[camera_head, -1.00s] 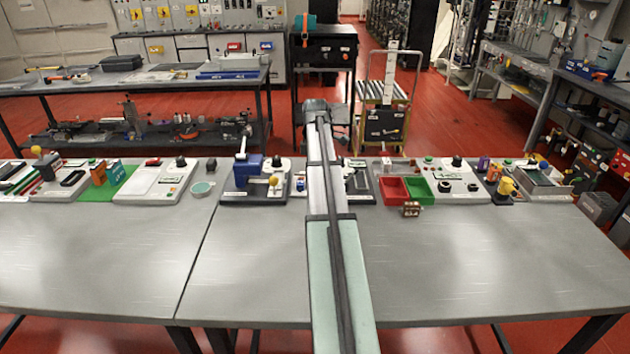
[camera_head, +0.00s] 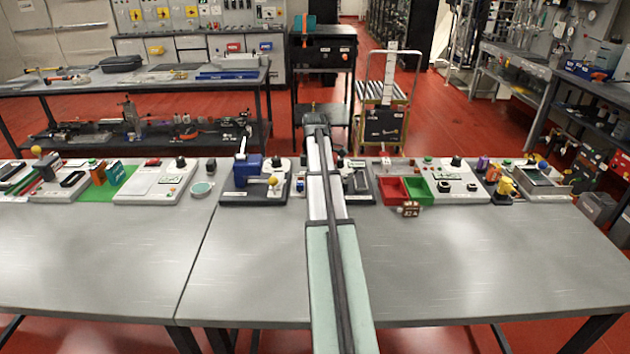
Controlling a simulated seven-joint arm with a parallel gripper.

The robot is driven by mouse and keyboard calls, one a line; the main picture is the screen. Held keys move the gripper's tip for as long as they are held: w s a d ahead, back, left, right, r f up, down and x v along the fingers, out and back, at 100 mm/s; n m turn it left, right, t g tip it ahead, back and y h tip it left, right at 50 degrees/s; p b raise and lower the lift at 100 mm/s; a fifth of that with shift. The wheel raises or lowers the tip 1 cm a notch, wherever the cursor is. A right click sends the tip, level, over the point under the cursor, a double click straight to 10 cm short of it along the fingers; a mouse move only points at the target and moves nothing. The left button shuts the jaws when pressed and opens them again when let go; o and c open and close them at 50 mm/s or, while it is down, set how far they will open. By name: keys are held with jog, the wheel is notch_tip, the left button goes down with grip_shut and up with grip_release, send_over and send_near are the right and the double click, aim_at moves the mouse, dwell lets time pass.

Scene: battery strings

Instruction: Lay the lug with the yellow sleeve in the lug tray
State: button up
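My arm runs from the bottom middle up over the table, and its far end (camera_head: 316,120) hides what lies behind it. My gripper's fingers do not show, so I cannot see whether they hold anything. I cannot make out the lug with the yellow sleeve at this size. I cannot tell for certain which container is the lug tray. A red bin (camera_head: 393,190) and a green bin (camera_head: 419,190) stand side by side right of my arm. A small round pale-green dish (camera_head: 202,188) sits left of it.
A blue press-like device (camera_head: 248,170) with a yellow knob stands just left of my arm. A small brown block (camera_head: 410,209) with pale markings sits before the bins. More devices line the back edge. The front of the grey table (camera_head: 490,265) is clear.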

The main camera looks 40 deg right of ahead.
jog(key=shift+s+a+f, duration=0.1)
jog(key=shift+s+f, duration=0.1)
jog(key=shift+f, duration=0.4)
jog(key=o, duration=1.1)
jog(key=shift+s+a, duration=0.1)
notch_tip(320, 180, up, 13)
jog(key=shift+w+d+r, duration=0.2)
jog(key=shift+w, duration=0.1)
